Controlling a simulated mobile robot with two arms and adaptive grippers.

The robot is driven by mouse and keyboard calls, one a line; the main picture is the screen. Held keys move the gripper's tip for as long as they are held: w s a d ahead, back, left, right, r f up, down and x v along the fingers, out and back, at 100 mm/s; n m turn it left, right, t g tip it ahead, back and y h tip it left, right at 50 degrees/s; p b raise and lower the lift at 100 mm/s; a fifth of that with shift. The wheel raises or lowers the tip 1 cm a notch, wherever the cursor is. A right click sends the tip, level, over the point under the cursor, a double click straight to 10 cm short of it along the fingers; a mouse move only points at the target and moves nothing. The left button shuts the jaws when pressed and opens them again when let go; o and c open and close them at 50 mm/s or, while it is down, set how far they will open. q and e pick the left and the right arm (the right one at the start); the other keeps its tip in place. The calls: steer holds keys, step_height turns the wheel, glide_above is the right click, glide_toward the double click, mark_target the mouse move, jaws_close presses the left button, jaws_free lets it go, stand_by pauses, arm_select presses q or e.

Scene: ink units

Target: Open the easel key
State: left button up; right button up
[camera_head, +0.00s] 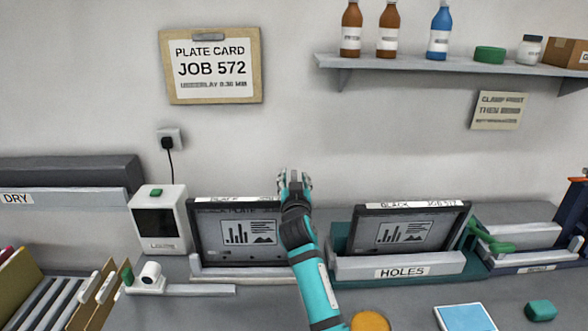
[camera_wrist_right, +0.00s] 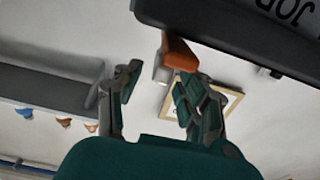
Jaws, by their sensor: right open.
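My right gripper (camera_head: 294,180) is at the upper right corner of the left black-framed plate (camera_head: 215,238). In the right wrist view my right gripper (camera_wrist_right: 158,85) is open, with its two fingers apart. An orange tab (camera_wrist_right: 178,52) is close to the right-hand finger, at the edge of a dark frame (camera_wrist_right: 240,40). I cannot tell whether the finger touches it, or whether this tab is the easel key. In the head view the gripper hides that spot. A green handle (camera_head: 492,240) is at the right of the second plate (camera_head: 408,233). My left gripper is out of view.
The second plate stands in a green holder with a HOLES front (camera_head: 400,268). A white box device (camera_head: 160,220) stands left of the first plate. A wall shelf (camera_head: 440,65) with bottles is above right.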

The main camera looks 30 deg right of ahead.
steer(key=shift+x, duration=1.5)
steer(key=shift+s, duration=0.1)
jaws_close()
